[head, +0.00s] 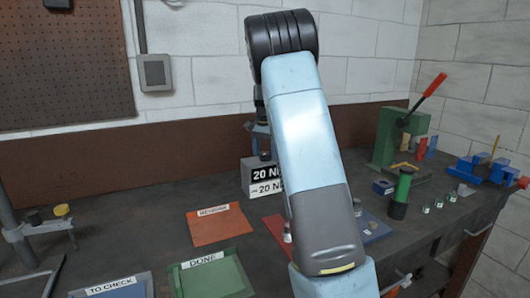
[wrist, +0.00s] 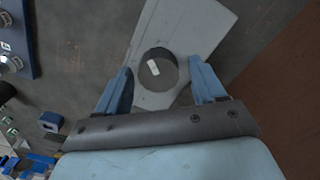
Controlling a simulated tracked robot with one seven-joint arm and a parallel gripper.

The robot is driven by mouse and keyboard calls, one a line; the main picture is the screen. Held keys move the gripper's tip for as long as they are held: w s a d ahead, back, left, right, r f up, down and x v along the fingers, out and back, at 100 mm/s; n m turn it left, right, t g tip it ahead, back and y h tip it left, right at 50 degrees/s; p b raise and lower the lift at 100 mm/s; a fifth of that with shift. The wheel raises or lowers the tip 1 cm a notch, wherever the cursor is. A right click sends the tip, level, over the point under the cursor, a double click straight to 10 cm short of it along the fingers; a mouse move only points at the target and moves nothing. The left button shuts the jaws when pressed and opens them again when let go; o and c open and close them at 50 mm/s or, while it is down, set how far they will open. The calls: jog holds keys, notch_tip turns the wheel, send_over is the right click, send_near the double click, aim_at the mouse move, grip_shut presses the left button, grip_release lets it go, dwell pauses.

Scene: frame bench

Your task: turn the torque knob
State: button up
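The torque knob (wrist: 158,69) is a dark round cylinder with a white mark on its top, seen from above in the wrist view. It stands on a light grey block (wrist: 205,22), which shows in the head view as a grey box (head: 252,165) with "20 N" labels. My gripper (wrist: 160,67) is open, with one blue finger on each side of the knob. Gaps show between the fingers and the knob; I cannot tell their height relation. In the head view my gripper (head: 262,140) is above the box, partly hidden by my arm.
An orange REWORK tray (head: 218,228), a green DONE tray (head: 215,280) and a TO CHECK tray (head: 112,289) lie in front. A green press (head: 388,135) with a red lever, a green cylinder (head: 402,190) and a blue vise (head: 490,168) stand at right. The brown back panel is close behind the box.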

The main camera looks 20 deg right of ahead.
aim_at(265, 153)
notch_tip(265, 153, up, 14)
jog(key=shift+f, duration=0.15)
dwell(0.7)
